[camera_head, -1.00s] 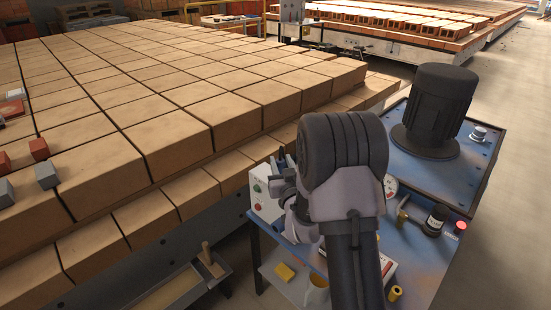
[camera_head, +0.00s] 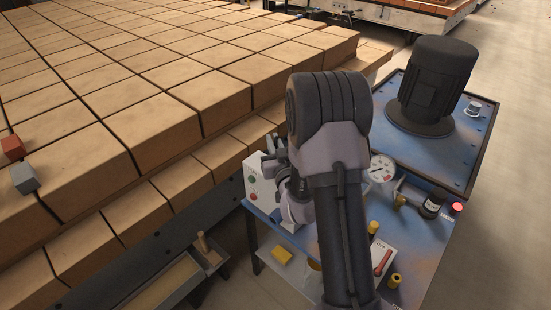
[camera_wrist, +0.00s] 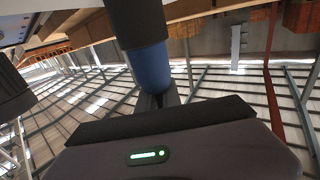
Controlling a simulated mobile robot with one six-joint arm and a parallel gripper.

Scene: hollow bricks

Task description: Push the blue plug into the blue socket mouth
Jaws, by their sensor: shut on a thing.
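In the wrist view my gripper (camera_wrist: 158,98) is shut on a cylinder with a blue band and a dark upper part, which looks like the blue plug (camera_wrist: 150,68). The plug stands out from the fingers towards the top of the picture. In the head view my gripper (camera_head: 272,152) is just above and beside a pale control box (camera_head: 260,187) at the left edge of the blue bench. My own arm hides much of it, and the plug cannot be made out there. I cannot make out the blue socket mouth in either view.
Stacked tan bricks (camera_head: 150,125) fill the left, close to my gripper. Open floor (camera_head: 505,190) lies at right.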

